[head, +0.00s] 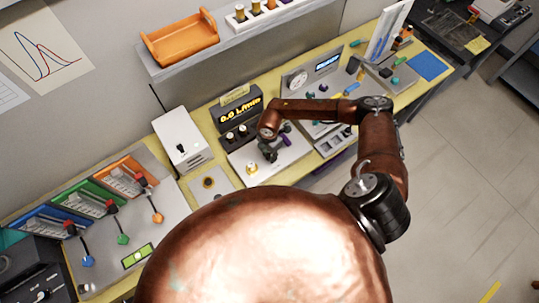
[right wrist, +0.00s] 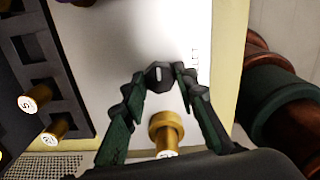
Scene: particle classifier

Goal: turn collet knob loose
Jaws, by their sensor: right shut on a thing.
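The collet knob (right wrist: 160,74), small and black with a pale mark, stands on a white panel (right wrist: 110,25). Part of a printed label ending in "LET" shows to its right. My right gripper (right wrist: 159,76) is shut on the knob, one dark green finger on each side. In the head view my right gripper (head: 269,153) is over the white panel (head: 292,152), and the knob is hidden there. My left gripper is not in view.
A brass cylinder (right wrist: 165,132) stands between my fingers' bases and the knob; it also shows in the head view (head: 252,168). Numbered brass pieces (right wrist: 57,127) sit in a dark rack at left. A white box (head: 181,140) and coloured levers (head: 122,238) stand further left.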

